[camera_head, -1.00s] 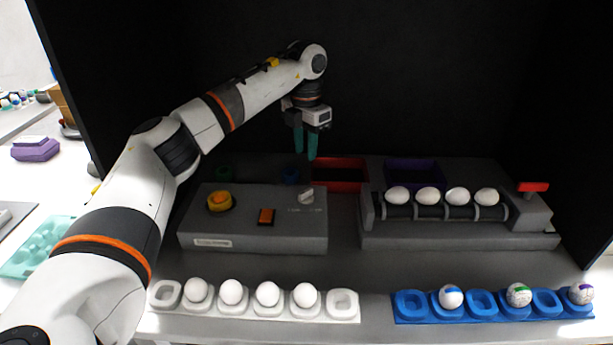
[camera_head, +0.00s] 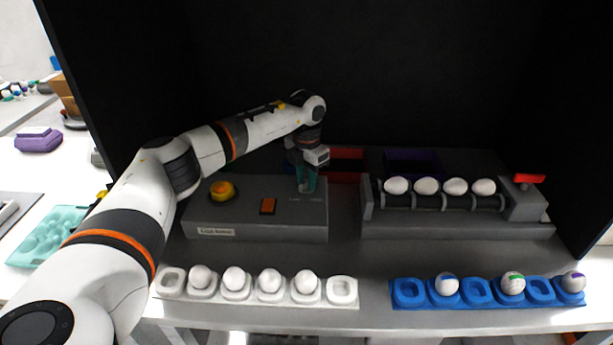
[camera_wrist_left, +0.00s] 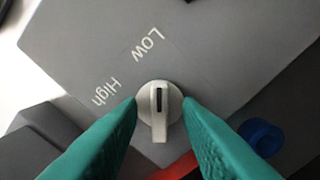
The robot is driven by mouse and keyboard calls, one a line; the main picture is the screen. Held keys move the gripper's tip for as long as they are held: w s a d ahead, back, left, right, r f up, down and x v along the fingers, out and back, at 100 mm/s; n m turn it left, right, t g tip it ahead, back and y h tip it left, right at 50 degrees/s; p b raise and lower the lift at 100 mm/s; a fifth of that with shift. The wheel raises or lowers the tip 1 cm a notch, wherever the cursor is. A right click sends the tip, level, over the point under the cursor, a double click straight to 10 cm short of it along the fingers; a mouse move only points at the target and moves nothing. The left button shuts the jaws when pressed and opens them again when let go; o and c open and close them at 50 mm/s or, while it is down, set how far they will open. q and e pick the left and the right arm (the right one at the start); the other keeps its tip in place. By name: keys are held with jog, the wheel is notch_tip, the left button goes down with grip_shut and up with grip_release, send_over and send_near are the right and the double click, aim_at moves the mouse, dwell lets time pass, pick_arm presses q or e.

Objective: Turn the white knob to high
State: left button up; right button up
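The white knob (camera_wrist_left: 159,110) is a round dial with a raised grip bar and a dark mark. It sits on the grey control box (camera_head: 245,222). In the left wrist view the mark points up, roughly toward the printed "Low" (camera_wrist_left: 149,45); "High" (camera_wrist_left: 107,92) is to the left. My left gripper (camera_head: 306,190) is over the knob with its teal fingers pointing down. In the left wrist view the fingers (camera_wrist_left: 160,101) are apart, one on each side of the knob, with a gap to the grip bar. In the head view the fingers mostly hide the knob. My right gripper is not in view.
A roller stand (camera_head: 450,229) with several eggs is to the right. A white egg tray (camera_head: 343,291) and a blue egg tray (camera_head: 409,293) lie in front. A red bin (camera_head: 345,154) is behind.

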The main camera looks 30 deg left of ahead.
pick_arm(q)
grip_shut()
